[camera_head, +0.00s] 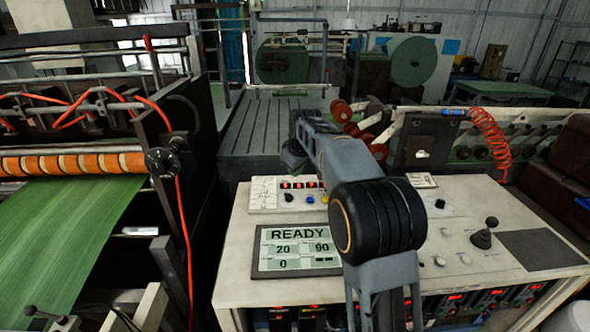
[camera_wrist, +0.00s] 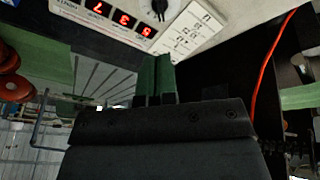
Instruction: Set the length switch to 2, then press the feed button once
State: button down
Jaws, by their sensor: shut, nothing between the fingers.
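In the wrist view the black knob (camera_wrist: 160,8) is cut by the top edge, between the red displays (camera_wrist: 122,18) and a printed label card (camera_wrist: 192,32). Its setting is too small to read, and I cannot tell which control is the length switch or the feed button. My gripper (camera_wrist: 154,80) is shut and empty, its green fingertips apart from the knob. My arm hides part of the console.
A screen (camera_head: 285,250) reads READY, with 20, 90 and 0. Another black knob (camera_head: 440,204), several white buttons and a joystick (camera_head: 482,238) are on the console's right. A machine with green web (camera_head: 70,220) stands left. An orange coiled hose (camera_head: 490,135) hangs behind.

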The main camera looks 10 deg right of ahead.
jog(key=shift+r, duration=0.1)
jog(key=d+f+m+t+y+p, duration=0.1)
jog(key=m+p, duration=0.5)
jog(key=m, duration=0.7)
jog(key=d+f+m+t+y+p, duration=0.2)
jog(key=d+m+t+y+p, duration=0.1)
jog(key=m, duration=1.1)
jog(key=shift+d+t+p, duration=0.75)
jog(key=shift+t+p, duration=0.25)
jog(key=shift+p, duration=0.45)
jog(key=shift+s, duration=0.1)
